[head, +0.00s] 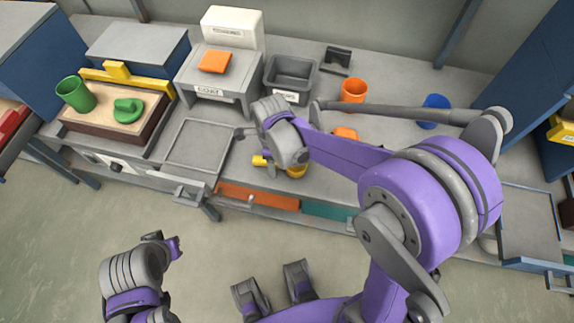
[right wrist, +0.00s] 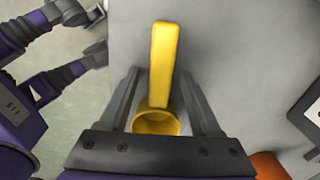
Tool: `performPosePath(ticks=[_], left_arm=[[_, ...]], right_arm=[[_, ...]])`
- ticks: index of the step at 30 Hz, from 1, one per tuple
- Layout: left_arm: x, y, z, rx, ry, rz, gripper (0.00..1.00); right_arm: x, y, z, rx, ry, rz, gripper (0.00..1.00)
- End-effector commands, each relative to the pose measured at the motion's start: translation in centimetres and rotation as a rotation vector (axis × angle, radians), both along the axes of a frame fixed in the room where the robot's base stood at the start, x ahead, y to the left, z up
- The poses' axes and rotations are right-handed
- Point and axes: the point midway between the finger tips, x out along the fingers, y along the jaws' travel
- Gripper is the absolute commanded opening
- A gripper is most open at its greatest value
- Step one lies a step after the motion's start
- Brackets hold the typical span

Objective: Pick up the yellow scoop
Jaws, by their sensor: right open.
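The yellow scoop (right wrist: 164,60) lies on the grey bench top, its handle pointing up in the right wrist view and its round cup near the gripper's base. In the head view its cup (head: 297,172) shows partly behind my right gripper. My right gripper (right wrist: 158,76) is open, with one finger on each side of the scoop in the right wrist view. I cannot tell whether the fingers are level with it; no grip shows. My left arm (head: 132,278) is low at the left, off the bench; its jaw state is unclear.
An orange cup (head: 353,91), a grey bin (head: 290,80) and a blue cup (head: 434,110) stand behind the scoop. An orange object (head: 346,133) lies near my right arm. A grey tray (head: 197,147) is to the left, beside a sand box (head: 140,140) with green items.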

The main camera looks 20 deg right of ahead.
Motion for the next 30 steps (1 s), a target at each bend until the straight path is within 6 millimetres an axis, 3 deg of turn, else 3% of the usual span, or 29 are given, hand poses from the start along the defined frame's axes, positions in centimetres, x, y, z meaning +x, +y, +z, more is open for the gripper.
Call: performPosePath(ticks=[5,15,26,30], left_arm=[[0.00,0.00,0.02,0.000,0.000,0.000,0.00],[0.00,0.00,0.02,0.000,0.000,0.000,0.00],[0.00,0.00,0.02,0.000,0.000,0.000,0.00],[0.03,0.00,0.18,0.000,-0.001,0.000,0.00]], right_arm=[[0.00,-0.01,0.03,0.000,0.000,0.000,0.63],[0.01,0.00,0.06,0.000,0.000,0.000,0.02],[0.01,0.00,0.08,0.000,0.000,0.000,0.00],[0.02,0.00,0.95,0.000,0.000,0.000,0.00]])
